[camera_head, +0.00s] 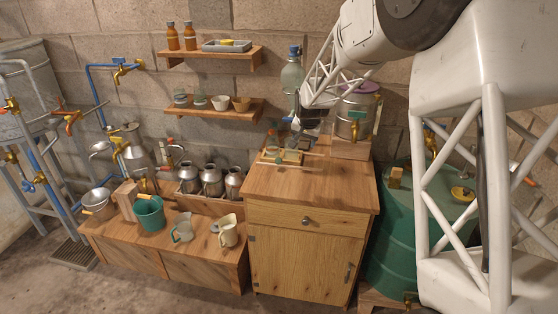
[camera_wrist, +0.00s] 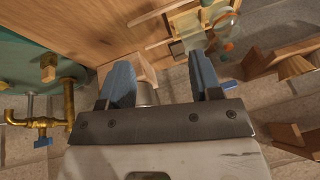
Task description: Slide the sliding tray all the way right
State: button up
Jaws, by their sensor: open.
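The sliding tray (camera_head: 286,156) is a small pale wooden piece on thin rails (camera_head: 268,163) near the back left of the cabinet top. A small glass vessel with orange and green bits (camera_head: 272,141) stands at its left. In the wrist view the tray (camera_wrist: 188,32) and rails (camera_wrist: 162,12) lie at the top, beyond the fingers; the tray's full outline is not clear. My gripper (camera_head: 297,123) is above and behind the tray in the head view, apart from it as far as I can tell. In the wrist view its blue fingers (camera_wrist: 162,82) are spread, with nothing gripped between them.
A metal pot with a purple lid (camera_head: 355,115) stands on a wooden block (camera_head: 350,149) at the right. A tall bottle (camera_head: 292,75) stands behind my gripper. A green barrel (camera_head: 388,235) is right of the cabinet. The front cabinet top (camera_head: 310,185) is clear.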

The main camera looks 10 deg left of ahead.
send_near(279, 159)
notch_tip(279, 159, down, 2)
jog(key=shift+w+y, duration=0.3)
jog(key=shift+w, duration=0.05)
jog(key=shift+f, duration=0.2)
jog(key=shift+x, duration=3.8)
jog(key=shift+w, duration=0.1)
jog(key=shift+c, duration=0.3)
grip_shut()
